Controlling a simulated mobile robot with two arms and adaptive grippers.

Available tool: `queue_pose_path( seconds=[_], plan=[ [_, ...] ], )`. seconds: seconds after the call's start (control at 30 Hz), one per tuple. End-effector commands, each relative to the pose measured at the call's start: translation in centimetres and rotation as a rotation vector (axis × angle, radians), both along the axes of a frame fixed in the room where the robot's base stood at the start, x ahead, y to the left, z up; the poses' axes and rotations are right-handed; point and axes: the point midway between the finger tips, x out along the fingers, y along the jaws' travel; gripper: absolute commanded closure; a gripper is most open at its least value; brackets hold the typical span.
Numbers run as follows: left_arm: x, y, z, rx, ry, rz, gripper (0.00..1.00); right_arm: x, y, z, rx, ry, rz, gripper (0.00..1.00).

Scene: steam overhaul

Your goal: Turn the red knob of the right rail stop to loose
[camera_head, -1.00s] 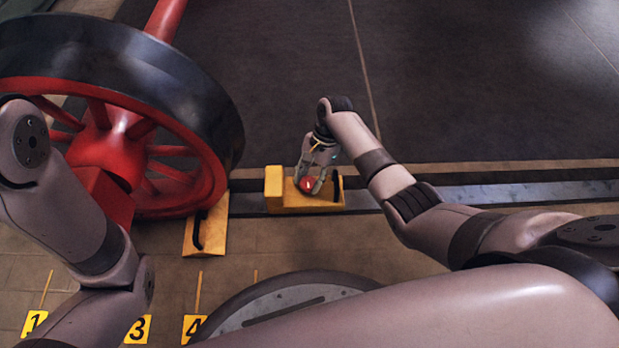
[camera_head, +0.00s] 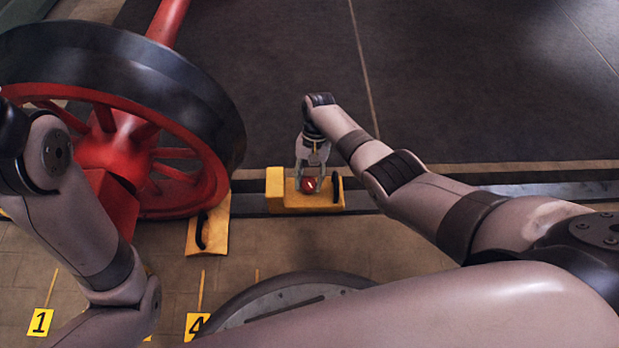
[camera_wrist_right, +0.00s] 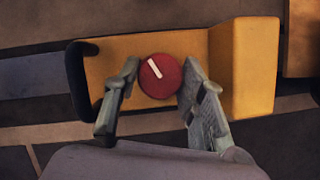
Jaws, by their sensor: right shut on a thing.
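The right rail stop (camera_head: 329,198) is a yellow block on the rail, with a black handle at its right end in the head view. Its red knob (camera_head: 309,185) has a white pointer line and sits on the low part of the block. In the right wrist view the red knob (camera_wrist_right: 161,75) shows its white line slanting to the upper left. My right gripper (camera_head: 310,180) is shut on the knob, with one finger on each side; it also shows in the right wrist view (camera_wrist_right: 160,85). My left arm is at the left of the head view, its gripper out of frame.
A large red wheel with a black rim (camera_head: 215,95) stands on the rail at the left. A yellow wedge with a black handle (camera_head: 208,232) lies beside it. Yellow number plates (camera_head: 40,321) mark the floor in front. The dark floor behind the rail is clear.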

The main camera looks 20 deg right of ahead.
Motion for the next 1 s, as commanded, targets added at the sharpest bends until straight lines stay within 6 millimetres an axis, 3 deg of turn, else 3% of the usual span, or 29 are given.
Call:
queue_pose_path(
  seconds=[1.0],
  plan=[
    [-0.7, -0.1, 0.5, 0.003, -0.025, 0.002, 0.63, 0.2, 0.5, 0.1, 0.0, -0.003, 0.921, 0.9]
  ],
)
